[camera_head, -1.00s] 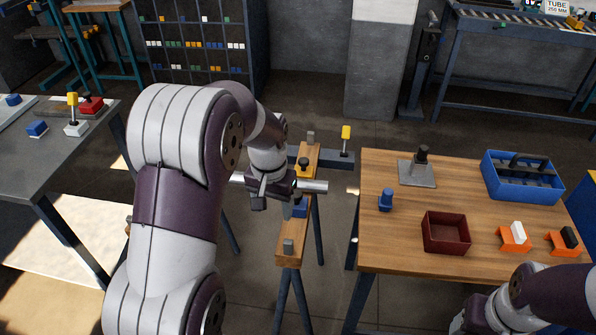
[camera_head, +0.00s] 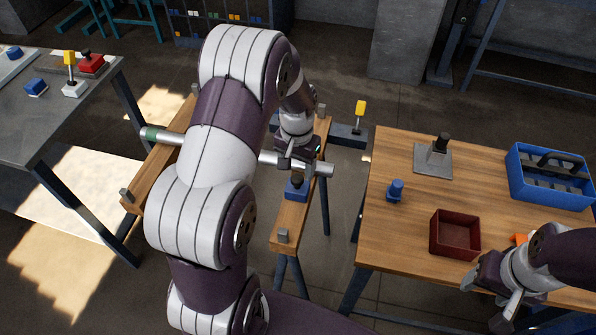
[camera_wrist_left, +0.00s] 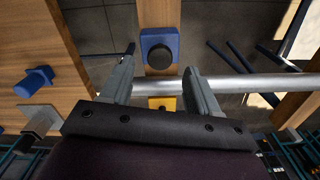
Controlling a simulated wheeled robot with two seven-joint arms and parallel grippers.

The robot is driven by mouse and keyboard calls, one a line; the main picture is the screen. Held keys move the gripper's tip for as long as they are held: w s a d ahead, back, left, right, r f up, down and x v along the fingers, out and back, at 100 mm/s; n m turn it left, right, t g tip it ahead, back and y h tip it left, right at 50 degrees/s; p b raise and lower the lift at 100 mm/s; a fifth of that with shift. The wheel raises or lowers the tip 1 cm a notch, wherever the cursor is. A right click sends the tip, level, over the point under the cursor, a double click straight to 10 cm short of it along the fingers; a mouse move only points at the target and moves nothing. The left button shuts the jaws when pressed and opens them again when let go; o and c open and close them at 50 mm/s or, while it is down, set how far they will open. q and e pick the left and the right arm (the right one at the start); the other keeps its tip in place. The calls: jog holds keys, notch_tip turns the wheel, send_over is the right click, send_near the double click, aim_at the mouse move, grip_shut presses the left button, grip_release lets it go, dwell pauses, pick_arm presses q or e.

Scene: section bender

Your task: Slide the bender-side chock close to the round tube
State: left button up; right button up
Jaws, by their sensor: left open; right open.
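The round tube (camera_head: 318,167) lies across two wooden-topped trestles and also shows in the left wrist view (camera_wrist_left: 255,84). A blue chock (camera_head: 296,190) with a black knob sits on the right trestle's beam (camera_head: 290,225), on the near side of the tube. In the left wrist view the blue chock (camera_wrist_left: 175,38) is apart from the tube. A yellow piece (camera_wrist_left: 155,103) lies across the tube from it, partly hidden by my gripper. My left gripper (camera_head: 291,160) is open and empty above the tube and beam. My right gripper (camera_head: 490,303) is open over the right table's front edge.
The right wooden table (camera_head: 400,240) holds a red box (camera_head: 455,233), a blue tote (camera_head: 550,178), a grey stand (camera_head: 433,160) and a blue piece (camera_head: 396,190). A grey table (camera_head: 60,120) stands at left. Metal end stops (camera_head: 283,236) rise from the beams.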

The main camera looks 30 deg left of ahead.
aim_at(298, 176)
pick_arm(q)
jog(key=shift+f, duration=1.6)
jog(key=c, duration=0.8)
jog(key=shift+w+a+r, duration=0.1)
jog(key=shift+w, duration=0.2)
jog(key=w, duration=0.3)
jog(key=shift+w+a+f, duration=0.2)
jog(key=shift+w+a, duration=0.2)
jog(key=shift+s+r, duration=0.1)
jog(key=shift+s, duration=0.05)
jog(key=o, duration=0.8)
jog(key=shift+s, duration=0.2)
jog(key=shift+w, duration=0.1)
